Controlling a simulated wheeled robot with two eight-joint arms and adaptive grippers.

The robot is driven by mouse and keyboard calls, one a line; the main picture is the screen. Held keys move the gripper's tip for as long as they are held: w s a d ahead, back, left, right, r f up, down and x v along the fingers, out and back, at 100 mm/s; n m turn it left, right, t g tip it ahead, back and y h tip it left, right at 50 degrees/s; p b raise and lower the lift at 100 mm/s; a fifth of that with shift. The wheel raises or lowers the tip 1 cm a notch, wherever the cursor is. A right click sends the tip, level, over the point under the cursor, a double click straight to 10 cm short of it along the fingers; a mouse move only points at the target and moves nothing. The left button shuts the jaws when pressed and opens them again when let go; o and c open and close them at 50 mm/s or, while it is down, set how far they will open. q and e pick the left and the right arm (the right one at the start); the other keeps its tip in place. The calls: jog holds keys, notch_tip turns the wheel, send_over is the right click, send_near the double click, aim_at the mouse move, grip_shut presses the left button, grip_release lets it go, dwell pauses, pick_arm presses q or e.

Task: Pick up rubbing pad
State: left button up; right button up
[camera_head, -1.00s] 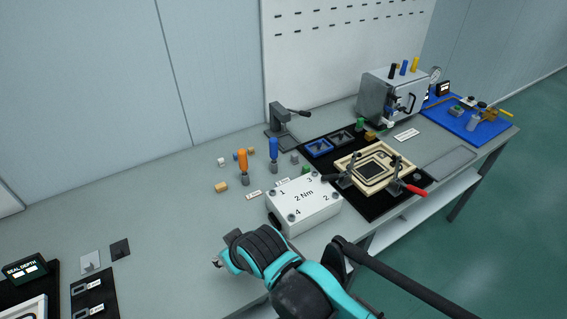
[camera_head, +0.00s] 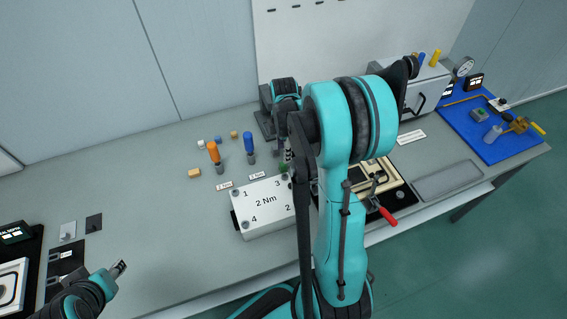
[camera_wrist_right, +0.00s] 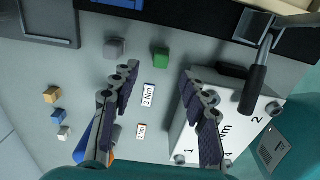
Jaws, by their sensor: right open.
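I cannot tell for sure which thing is the rubbing pad. Candidates are a small grey block (camera_wrist_right: 115,48) and a small green block (camera_wrist_right: 160,57) on the bench in the right wrist view. The green block also shows in the head view (camera_head: 283,168). My right gripper (camera_wrist_right: 160,72) is open and empty, pointing down above the bench, with both small blocks beyond its fingertips. In the head view my right gripper (camera_head: 288,155) is near the white box's back edge, partly hidden by my arm. My left gripper (camera_head: 120,266) is at the lower left over the bench.
A white "2 Nm" box (camera_head: 262,207) stands beside the right gripper. Orange (camera_head: 214,153) and blue (camera_head: 249,144) handled drivers stand to its left, with several small blocks. A clamp fixture (camera_head: 380,172) lies right, partly behind my arm.

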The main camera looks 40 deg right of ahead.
aim_at(283, 164)
notch_tip(283, 164, down, 3)
jog(key=shift+r+b, duration=0.1)
jog(key=shift+b, duration=0.45)
jog(key=f+b, duration=0.2)
jog(key=f, duration=0.2)
jog(key=shift+a+f, duration=0.2)
jog(key=shift+f, duration=0.45)
jog(key=shift+r, duration=0.1)
jog(key=shift+c, duration=0.9)
grip_shut()
